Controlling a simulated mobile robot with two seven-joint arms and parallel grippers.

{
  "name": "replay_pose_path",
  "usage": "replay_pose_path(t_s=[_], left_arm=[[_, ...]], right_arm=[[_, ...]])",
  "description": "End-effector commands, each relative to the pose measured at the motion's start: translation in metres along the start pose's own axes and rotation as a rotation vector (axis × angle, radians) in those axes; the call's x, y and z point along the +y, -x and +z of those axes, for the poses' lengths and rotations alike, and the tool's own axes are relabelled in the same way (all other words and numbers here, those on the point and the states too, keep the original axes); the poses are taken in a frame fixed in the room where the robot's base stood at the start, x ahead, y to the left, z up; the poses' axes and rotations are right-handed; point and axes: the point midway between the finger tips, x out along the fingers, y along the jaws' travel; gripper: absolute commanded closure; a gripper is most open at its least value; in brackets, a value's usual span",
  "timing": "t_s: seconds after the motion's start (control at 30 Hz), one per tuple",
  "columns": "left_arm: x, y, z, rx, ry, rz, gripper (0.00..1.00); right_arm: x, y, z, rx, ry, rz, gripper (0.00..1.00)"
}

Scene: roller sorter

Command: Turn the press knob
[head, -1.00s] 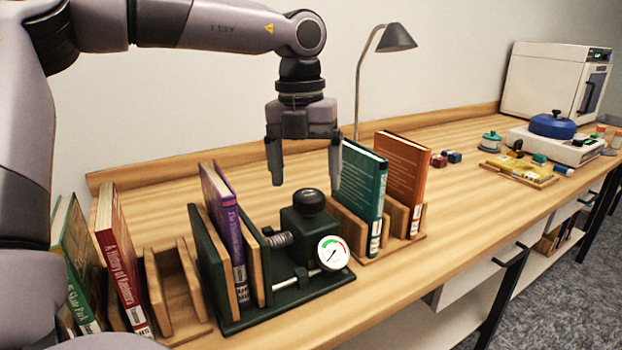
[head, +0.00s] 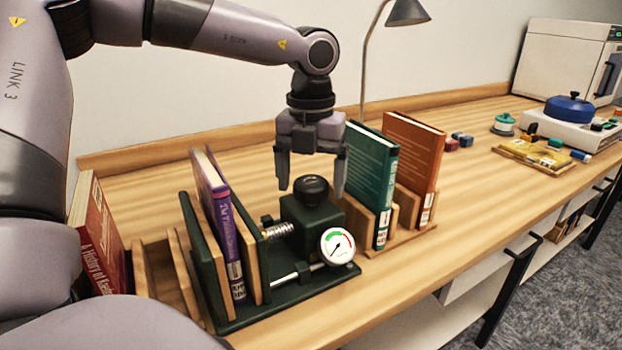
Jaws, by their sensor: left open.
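The press knob (head: 311,190) is a round black knob on top of a dark green block of the press (head: 320,222). The press has a spring, a rod and a round dial gauge (head: 337,246) with a green and red scale. A purple book (head: 222,222) stands between the wooden plates at the press's left side. My left gripper (head: 312,182) is open and points down, its two fingers on either side of the knob, with the fingertips near knob height. Whether the fingers touch the knob cannot be told. My right gripper is not in view.
A teal book (head: 368,178) and an orange book (head: 412,165) stand in a wooden rack right of the press. A red book (head: 98,240) stands at the left, partly behind my arm. A lamp (head: 405,13) rises behind. The table is clear behind the press.

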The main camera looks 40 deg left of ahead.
Motion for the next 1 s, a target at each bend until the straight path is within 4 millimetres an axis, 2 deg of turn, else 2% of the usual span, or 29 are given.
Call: replay_pose_path(t_s=[0.27, 0.3, 0.47, 0.77, 1.0], left_arm=[[0.0, -0.0035, -0.0001, 0.0, 0.0, 0.0, 0.14], [0.0001, -0.0035, -0.0001, 0.0, 0.0, 0.0, 0.17], [0.0001, -0.0033, 0.0, 0.0, 0.0, 0.0, 0.69], [0.0001, -0.0032, 0.0001, 0.0, -0.021, 0.0, 0.7], [0.0001, -0.0034, 0.0002, -0.001, -0.132, 0.001, 0.7]], right_arm=[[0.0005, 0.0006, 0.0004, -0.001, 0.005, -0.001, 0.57], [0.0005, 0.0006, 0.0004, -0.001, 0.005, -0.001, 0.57], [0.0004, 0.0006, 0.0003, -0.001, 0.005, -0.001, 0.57], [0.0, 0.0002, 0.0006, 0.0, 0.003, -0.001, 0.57], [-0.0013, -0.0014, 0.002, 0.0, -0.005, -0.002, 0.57]])
